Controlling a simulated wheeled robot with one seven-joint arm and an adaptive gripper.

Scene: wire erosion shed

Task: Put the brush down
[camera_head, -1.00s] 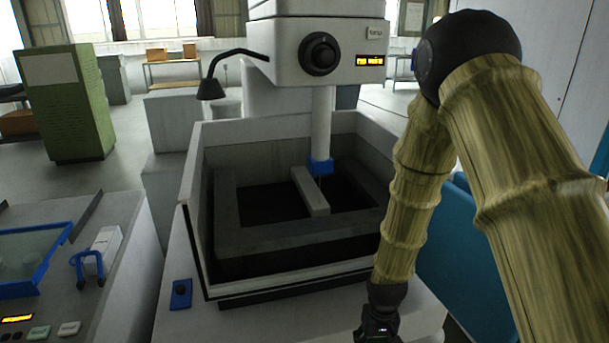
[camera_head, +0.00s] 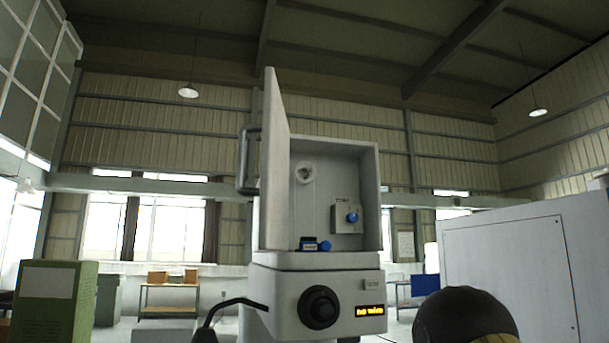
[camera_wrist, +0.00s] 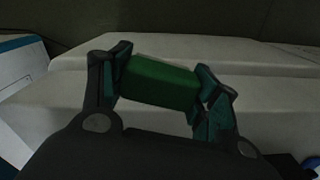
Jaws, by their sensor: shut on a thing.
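My gripper (camera_wrist: 163,90) shows in the wrist view, shut on a green block-shaped thing, which looks like the body of the brush (camera_wrist: 160,82). The green piece lies crosswise between the two fingers. No bristles can be made out. Pale, flat surfaces lie beyond it, and I cannot tell whether the brush touches them. The head view does not show my gripper or the brush.
In the head view, the machine head (camera_head: 290,290) has an open cabinet (camera_head: 370,200) on top, its door (camera_head: 275,170) swung out at left. Its display (camera_head: 370,311) is lit. A green cabinet (camera_head: 50,305) stands at left and a large grey cabinet (camera_head: 520,265) at right.

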